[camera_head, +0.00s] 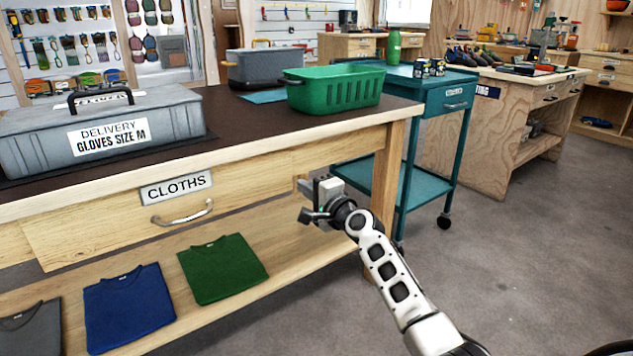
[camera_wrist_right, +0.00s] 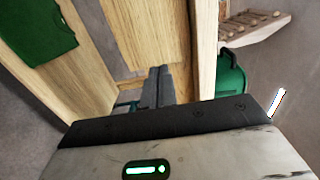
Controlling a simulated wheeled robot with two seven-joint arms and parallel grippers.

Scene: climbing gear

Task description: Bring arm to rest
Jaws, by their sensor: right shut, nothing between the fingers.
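My right gripper (camera_head: 308,203) is in front of the right end of the wooden workbench, near the leg. It is shut and empty. In the right wrist view its dark fingers (camera_wrist_right: 158,88) lie together in front of pale wood. My right arm reaches in from the lower right of the head view. My left gripper is not in view.
The workbench (camera_head: 262,158) has a shut drawer labelled CLOTHS (camera_head: 176,188) and folded shirts on its lower shelf. A grey case (camera_head: 40,150) and a green basket (camera_head: 333,90) stand on top. A teal cart (camera_head: 448,100) stands behind. Floor at right is clear.

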